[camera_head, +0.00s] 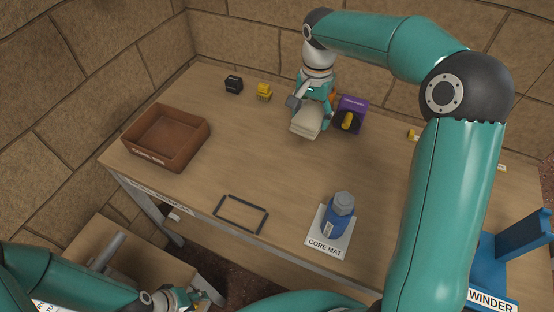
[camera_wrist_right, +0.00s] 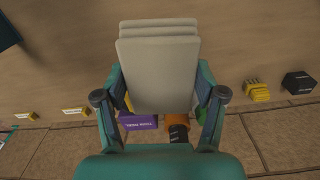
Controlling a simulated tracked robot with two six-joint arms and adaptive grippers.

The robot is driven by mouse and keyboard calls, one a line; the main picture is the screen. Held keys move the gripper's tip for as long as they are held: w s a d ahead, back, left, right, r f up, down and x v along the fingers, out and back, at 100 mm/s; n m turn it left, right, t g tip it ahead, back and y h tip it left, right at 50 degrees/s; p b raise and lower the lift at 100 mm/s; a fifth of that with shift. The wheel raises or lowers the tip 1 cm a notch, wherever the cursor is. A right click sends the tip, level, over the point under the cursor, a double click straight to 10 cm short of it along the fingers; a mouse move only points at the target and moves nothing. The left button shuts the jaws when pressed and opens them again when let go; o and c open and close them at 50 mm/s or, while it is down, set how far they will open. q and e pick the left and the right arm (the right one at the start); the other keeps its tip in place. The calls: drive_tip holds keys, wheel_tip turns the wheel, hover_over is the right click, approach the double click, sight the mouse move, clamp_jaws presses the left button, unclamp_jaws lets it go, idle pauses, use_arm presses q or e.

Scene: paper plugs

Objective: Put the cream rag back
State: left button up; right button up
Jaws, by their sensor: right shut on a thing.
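The cream rag (camera_head: 306,122) is a folded, layered pale cloth in the head view, held over the back middle of the table. My right gripper (camera_head: 312,102) is shut on it. In the right wrist view the rag (camera_wrist_right: 160,65) sits between the two fingers of my right gripper (camera_wrist_right: 160,105) and hides part of what lies behind. My left gripper (camera_head: 180,298) is low at the bottom left of the head view, away from the table top. Its fingers are too small and partly cut off to read.
A purple labelled box (camera_head: 352,104) stands just right of the rag. A yellow item (camera_head: 264,92) and a black item (camera_head: 234,85) are at the back. A brown tray (camera_head: 192,150) is at left. A blue bottle (camera_head: 341,215) stands on the core mat (camera_head: 325,245). A dark outlined frame (camera_head: 241,214) is empty.

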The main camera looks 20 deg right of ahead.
drive_tip(key=w+a+r, duration=0.3)
drive_tip(key=a+r, duration=0.1)
drive_tip(key=a, duration=0.1)
drive_tip(key=n+b, duration=0.1)
drive_tip(key=b, duration=0.1)
hover_over(273, 159)
wheel_tip(273, 159, down, 14)
drive_tip(key=shift+a, duration=0.1)
drive_tip(key=shift+f, duration=2.35)
drive_tip(key=o, duration=0.7)
drive_tip(key=shift+f, duration=0.15)
drive_tip(key=o, duration=0.5)
